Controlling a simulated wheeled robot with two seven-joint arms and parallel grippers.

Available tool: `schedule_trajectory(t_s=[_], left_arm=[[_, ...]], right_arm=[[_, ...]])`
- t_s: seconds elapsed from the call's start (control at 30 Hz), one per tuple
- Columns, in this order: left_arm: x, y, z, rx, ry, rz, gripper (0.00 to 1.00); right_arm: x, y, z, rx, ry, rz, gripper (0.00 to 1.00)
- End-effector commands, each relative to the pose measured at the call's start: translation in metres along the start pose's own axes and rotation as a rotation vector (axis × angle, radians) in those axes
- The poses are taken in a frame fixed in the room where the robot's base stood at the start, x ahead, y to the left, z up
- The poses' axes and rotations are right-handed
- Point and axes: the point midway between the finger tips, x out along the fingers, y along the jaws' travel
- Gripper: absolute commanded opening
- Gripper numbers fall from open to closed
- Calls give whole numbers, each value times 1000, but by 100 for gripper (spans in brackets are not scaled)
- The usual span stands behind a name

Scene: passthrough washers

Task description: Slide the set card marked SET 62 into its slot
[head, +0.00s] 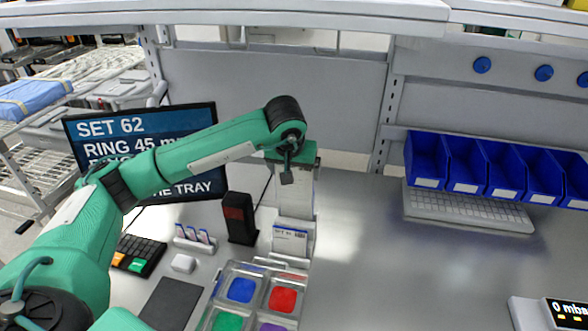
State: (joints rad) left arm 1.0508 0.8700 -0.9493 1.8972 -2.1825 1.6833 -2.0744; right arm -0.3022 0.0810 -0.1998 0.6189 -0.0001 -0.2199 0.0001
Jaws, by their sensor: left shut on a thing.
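My left gripper (293,222) points down right of the screen, its pale fingers shut on a white set card (290,241) with a blue band. The small print on the card is too small to read surely. The card is upright just behind the tray with coloured compartments (258,266). A clear piece shows just below the card at the tray's back edge; I cannot tell whether the card is in a slot there or above it. Several other cards (194,235) stand in a small rack to the left. My right gripper is not in view.
A screen (95,128) reading SET 62 stands behind my left arm. A dark upright box (238,218) is close left of the card. A keypad (138,256) and a dark mat (170,304) lie at left. Blue bins (466,171) stand at back right. The bench's middle right is clear.

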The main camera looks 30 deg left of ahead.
Motion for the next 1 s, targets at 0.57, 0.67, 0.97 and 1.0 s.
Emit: schedule_trajectory(t_s=[0.57, 0.67, 0.97, 1.0], left_arm=[[64, 0, 27, 0, -1, -1, 71], [68, 0, 28, 0, -1, -1, 71], [86, 0, 36, 0, -2, -1, 71], [89, 0, 38, 0, -2, -1, 71]], right_arm=[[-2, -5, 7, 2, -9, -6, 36], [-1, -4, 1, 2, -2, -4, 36], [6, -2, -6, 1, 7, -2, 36], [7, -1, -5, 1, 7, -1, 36]])
